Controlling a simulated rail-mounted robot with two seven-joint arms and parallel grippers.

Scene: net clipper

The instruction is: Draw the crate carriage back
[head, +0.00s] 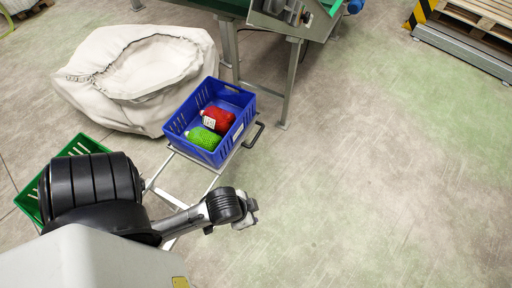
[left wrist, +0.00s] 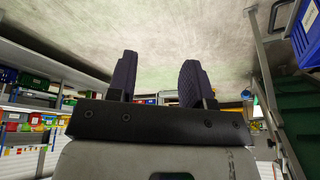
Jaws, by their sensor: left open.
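The crate carriage (head: 179,152) is a light metal frame with a blue crate (head: 172,128) on it and a black handle (head: 255,136) at its right side. The blue crate holds a red net bag (head: 219,119) and a green net bag (head: 203,139). My left gripper (head: 252,211) is below and apart from the handle, over bare floor. In the left wrist view its two dark fingers (left wrist: 158,80) stand apart with nothing between them. Part of a blue crate (left wrist: 306,35) shows at that view's upper right edge. My left arm hides the carriage's lower part. My right gripper is not in view.
A green crate (head: 24,203) is at the left, partly behind my arm. A large pale sack (head: 95,65) lies left of the blue crate. A metal machine stand (head: 292,85) is at the top. A pallet (head: 480,15) is at top right. The floor at right is clear.

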